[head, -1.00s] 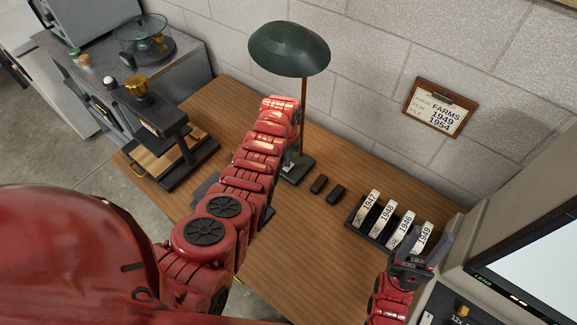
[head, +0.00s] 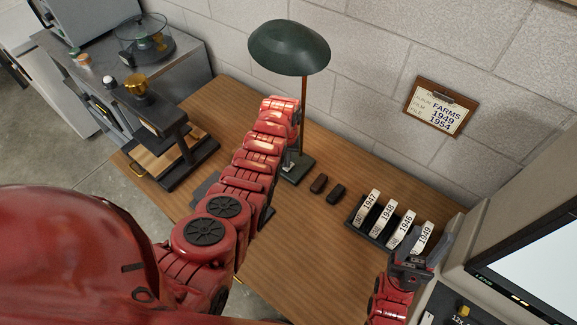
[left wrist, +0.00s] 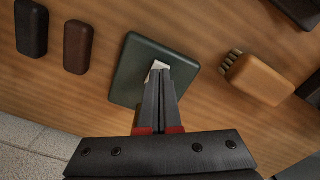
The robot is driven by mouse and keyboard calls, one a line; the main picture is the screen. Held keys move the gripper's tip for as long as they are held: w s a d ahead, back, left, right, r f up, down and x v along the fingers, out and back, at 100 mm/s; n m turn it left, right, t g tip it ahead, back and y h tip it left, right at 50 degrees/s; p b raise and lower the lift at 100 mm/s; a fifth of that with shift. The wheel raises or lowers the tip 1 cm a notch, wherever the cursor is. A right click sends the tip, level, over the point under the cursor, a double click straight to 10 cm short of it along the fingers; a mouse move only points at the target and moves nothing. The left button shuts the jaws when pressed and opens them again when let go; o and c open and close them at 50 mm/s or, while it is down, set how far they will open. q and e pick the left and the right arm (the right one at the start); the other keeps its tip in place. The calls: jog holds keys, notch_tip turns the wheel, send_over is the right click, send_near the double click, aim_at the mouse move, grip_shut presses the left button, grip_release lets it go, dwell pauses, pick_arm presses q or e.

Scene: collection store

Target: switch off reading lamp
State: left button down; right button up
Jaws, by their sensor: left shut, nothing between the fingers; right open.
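The reading lamp has a dark green shade (head: 289,47), a thin brass stem (head: 304,100) and a dark green base (head: 297,171) on the wooden desk. The shade's underside is hidden, so I cannot tell whether it is lit. In the left wrist view the base (left wrist: 125,75) lies under my left gripper (left wrist: 160,72). Its fingers are shut and empty, with the tips at a small white switch (left wrist: 157,66), partly hidden by them; I cannot tell if they touch. In the head view my arm hides most of this gripper. My right gripper (head: 422,250) is open and empty at the lower right.
Two small dark blocks (head: 319,184) lie right of the lamp base. A black rack (head: 377,228) holds several year-labelled boxes. A wooden-handled brush (left wrist: 262,80) lies near the base. A monitor (head: 530,265) stands at the right; a black stand (head: 190,155) is at the left.

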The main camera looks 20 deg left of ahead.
pick_arm(q)
jog(key=shift+f+b, duration=0.65)
jog(key=shift+f, duration=0.1)
jog(key=shift+r, duration=0.1)
dwell(0.3)
jog(key=shift+w+r+p, duration=0.15)
jog(key=shift+r+p, duration=0.65)
jog(key=shift+r, duration=0.1)
notch_tip(320, 180, up, 2)
jog(key=shift+r+p, duration=0.15)
jog(key=shift+p, duration=0.55)
notch_tip(320, 180, up, 2)
jog(key=shift+r+p, duration=0.1)
jog(key=shift+p, duration=0.5)
jog(key=shift+r, duration=0.25)
